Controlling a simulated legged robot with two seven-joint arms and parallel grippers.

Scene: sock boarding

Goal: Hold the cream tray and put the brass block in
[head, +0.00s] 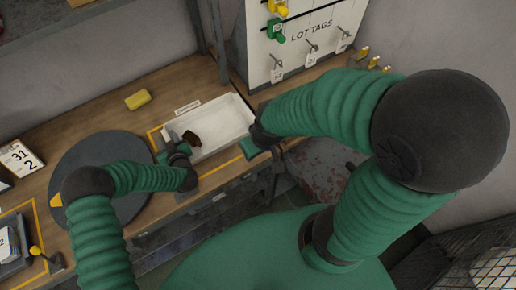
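The cream tray (226,113) lies on the wooden bench, inside a yellow outline. My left gripper (165,144) is at the tray's left end, close to the brown block. Its green and grey fingers look spread, with nothing clearly between them. My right gripper (250,147) is at the tray's right front corner, with a green part showing. The arm hides most of it, so its grip on the tray wall cannot be told.
A yellow block (138,100) lies on the bench behind the tray. A dark round mat (88,158) is left of the tray, partly under my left arm. A lot tags board (305,35) with hooks stands behind. A card marked 31 2 (18,158) is at far left.

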